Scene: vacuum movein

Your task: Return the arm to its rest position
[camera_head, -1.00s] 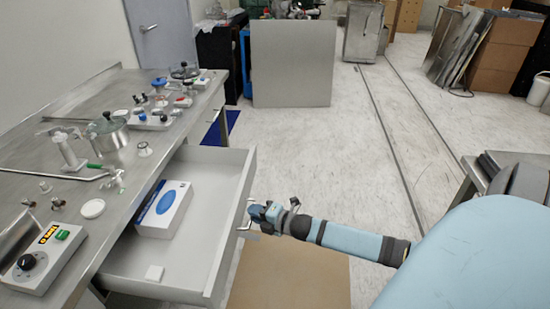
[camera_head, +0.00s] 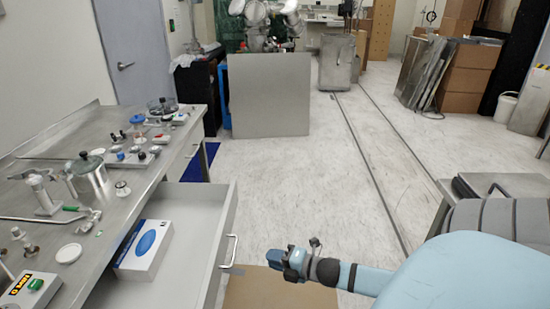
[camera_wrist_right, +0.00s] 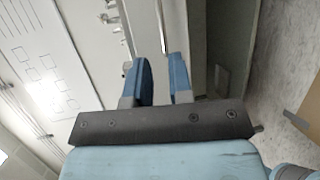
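My right gripper (camera_head: 281,262) is in the lower middle of the head view, to the right of the open drawer (camera_head: 202,207). It is clear of the drawer's handle (camera_head: 231,250), with a gap between them. In the right wrist view its two blue fingers (camera_wrist_right: 162,80) stand apart with nothing held between them. My blue right arm comes in from the lower right of the head view. My left gripper does not show.
The metal workbench (camera_head: 125,200) on the left carries several fittings. A white and blue box (camera_head: 143,249) lies in the open drawer. A cardboard sheet (camera_head: 262,290) lies on the floor below the gripper. A grey panel (camera_head: 270,95) stands ahead.

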